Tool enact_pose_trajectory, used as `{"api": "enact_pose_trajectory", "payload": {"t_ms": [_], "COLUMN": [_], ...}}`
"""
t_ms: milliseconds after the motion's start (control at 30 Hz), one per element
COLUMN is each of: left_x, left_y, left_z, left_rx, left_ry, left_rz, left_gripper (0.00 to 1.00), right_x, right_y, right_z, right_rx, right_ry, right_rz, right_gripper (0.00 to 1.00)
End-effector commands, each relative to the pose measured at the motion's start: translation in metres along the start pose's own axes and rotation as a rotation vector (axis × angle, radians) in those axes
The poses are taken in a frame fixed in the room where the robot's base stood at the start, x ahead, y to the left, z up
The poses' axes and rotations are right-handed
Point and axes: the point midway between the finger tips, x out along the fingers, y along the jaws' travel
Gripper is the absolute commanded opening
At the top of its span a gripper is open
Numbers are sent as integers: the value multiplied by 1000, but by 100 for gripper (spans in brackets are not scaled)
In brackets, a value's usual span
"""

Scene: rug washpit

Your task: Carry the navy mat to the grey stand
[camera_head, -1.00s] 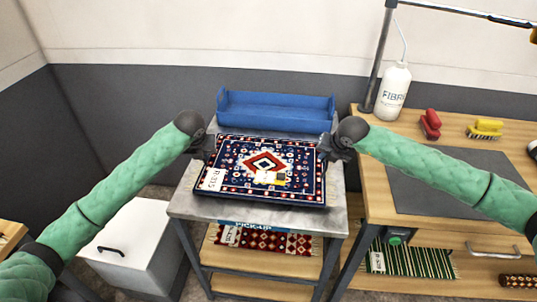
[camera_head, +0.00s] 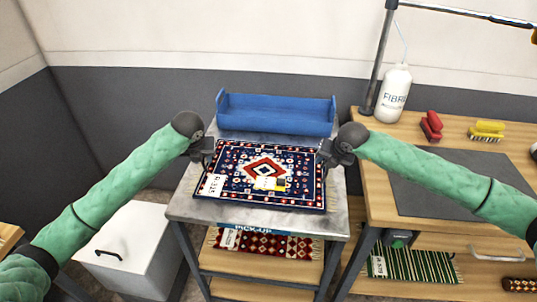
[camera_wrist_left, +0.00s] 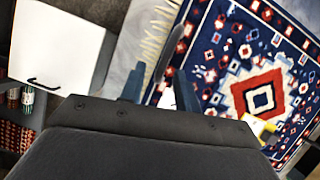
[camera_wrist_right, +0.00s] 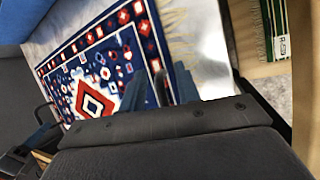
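The navy mat (camera_head: 305,170), with a red and white diamond pattern, a white tag and a yellow-and-white label, lies flat on top of the grey stand (camera_head: 182,207), which bears a "PICK-UP" sign. My left gripper (camera_head: 208,157) is at the mat's left edge; its fingers stand apart in the left wrist view (camera_wrist_left: 158,90), near the pale fringe. My right gripper (camera_head: 325,155) is at the right edge; its fingers also look apart in the right wrist view (camera_wrist_right: 160,88). Where the fingertips end against the mat edge is partly hidden.
A blue tray (camera_head: 275,112) stands behind the mat. A red patterned mat (camera_head: 265,243) lies on the shelf below. On the right is a wooden bench (camera_head: 385,205) with a bottle (camera_head: 393,93) and brushes (camera_head: 485,130). A white bin (camera_head: 130,240) stands at the left.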

Motion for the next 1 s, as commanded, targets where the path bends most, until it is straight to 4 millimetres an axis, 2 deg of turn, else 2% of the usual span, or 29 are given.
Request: {"api": "enact_pose_trajectory", "payload": {"t_ms": [300,500,767,867,1000], "left_x": [-62,-88,-99,-99,-99], "left_y": [1,0,0,0,0], "left_z": [1,1,0,0,0], "left_rx": [1,1,0,0,0], "left_ry": [-2,-1,0,0,0], "left_rz": [1,1,1,1,1], "left_gripper": [32,32,32,32,32], "right_x": [0,0,-6,-18,-43], "right_y": [0,0,0,0,0], "right_z": [0,0,0,0,0], "right_rx": [0,0,0,0,0], "right_ry": [0,0,0,0,-1], "right_rz": [0,0,0,0,1], "right_gripper": [32,32,32,32,32]}}
